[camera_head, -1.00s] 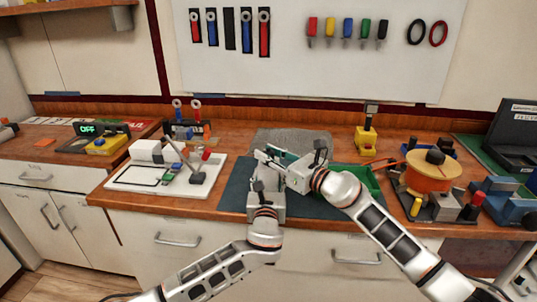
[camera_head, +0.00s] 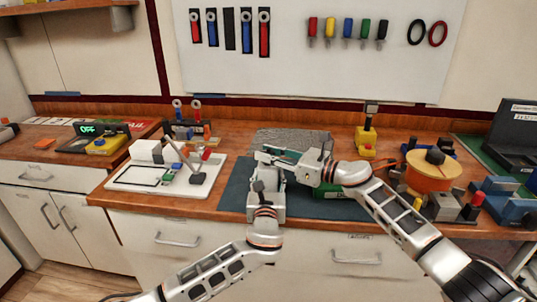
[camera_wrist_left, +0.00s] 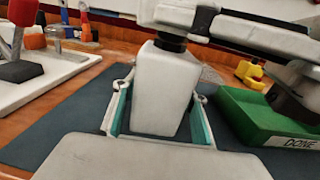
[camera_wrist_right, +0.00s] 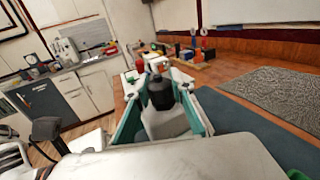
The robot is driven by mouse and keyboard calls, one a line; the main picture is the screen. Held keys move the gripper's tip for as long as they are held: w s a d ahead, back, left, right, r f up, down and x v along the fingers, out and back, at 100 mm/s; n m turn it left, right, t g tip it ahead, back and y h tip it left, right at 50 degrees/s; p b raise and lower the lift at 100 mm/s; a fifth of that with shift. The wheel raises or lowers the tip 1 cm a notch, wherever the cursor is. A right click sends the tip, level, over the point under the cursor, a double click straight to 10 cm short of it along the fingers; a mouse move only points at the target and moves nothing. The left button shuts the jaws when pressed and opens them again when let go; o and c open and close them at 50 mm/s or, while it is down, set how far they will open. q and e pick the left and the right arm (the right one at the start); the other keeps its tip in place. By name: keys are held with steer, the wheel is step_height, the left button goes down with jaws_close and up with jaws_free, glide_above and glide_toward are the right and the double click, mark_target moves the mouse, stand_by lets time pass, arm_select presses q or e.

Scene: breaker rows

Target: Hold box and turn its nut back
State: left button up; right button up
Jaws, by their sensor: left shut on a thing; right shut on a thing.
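A pale grey box (camera_wrist_left: 163,85) stands upright between the teal pads of my left gripper (camera_wrist_left: 158,112), which is shut on it. A black nut (camera_wrist_left: 171,43) sits on the box's top. My right gripper (camera_head: 275,160) reaches in from the right above the box, and its teal pads are shut on the nut, also seen in the right wrist view (camera_wrist_right: 160,92). In the head view my left gripper (camera_head: 268,178) comes from below, and the grippers largely hide the box and nut.
A green tray marked DONE (camera_wrist_left: 245,113) stands right of the box on the dark mat (camera_head: 235,190). A white board with small parts (camera_head: 150,182) is to the left. An orange spool (camera_head: 430,172) and a yellow block (camera_head: 366,140) are to the right. A grey textured mat (camera_head: 285,138) lies behind.

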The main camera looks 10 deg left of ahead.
arm_select(q)
steer(key=shift+d+r, duration=0.15)
steer(key=shift+r, duration=0.05)
arm_select(e)
steer(key=shift+w+f+n+g+y, duration=0.15)
steer(key=shift+n+g+y, duration=0.15)
steer(key=shift+n+g, duration=0.45)
steer(key=shift+g, duration=0.65)
steer(key=shift+d, duration=0.1)
steer(key=o, duration=1.1)
steer(key=v, duration=1.2)
steer(key=shift+f, duration=0.1)
